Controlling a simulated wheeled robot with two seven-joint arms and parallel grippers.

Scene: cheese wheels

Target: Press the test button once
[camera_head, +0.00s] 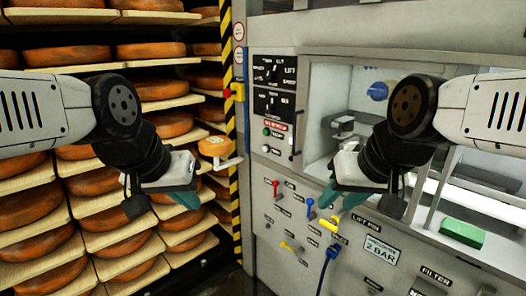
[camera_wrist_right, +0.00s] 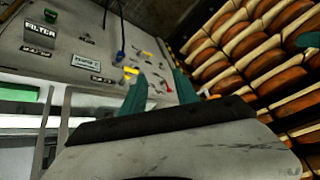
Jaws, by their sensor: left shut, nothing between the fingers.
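A grey machine panel (camera_head: 262,215) stands in the middle of the head view. A small green button (camera_head: 267,131) sits on its upper left part, beside a red label; I cannot read which control is the test button. My left gripper (camera_head: 188,198) is shut and empty, with teal fingertips, left of the panel in front of the cheese racks. My right gripper (camera_head: 338,196) is in front of the panel's lower part, near blue and yellow handles. In the right wrist view its teal fingers (camera_wrist_right: 160,88) are apart with nothing between them.
Racks of cheese wheels (camera_head: 60,55) fill the left side. One wheel (camera_head: 215,146) is on a small support by the striped post (camera_head: 232,185). Red (camera_head: 275,186), blue (camera_head: 309,207) and yellow (camera_head: 334,222) handles protrude from the panel. A green block (camera_head: 461,232) is at right.

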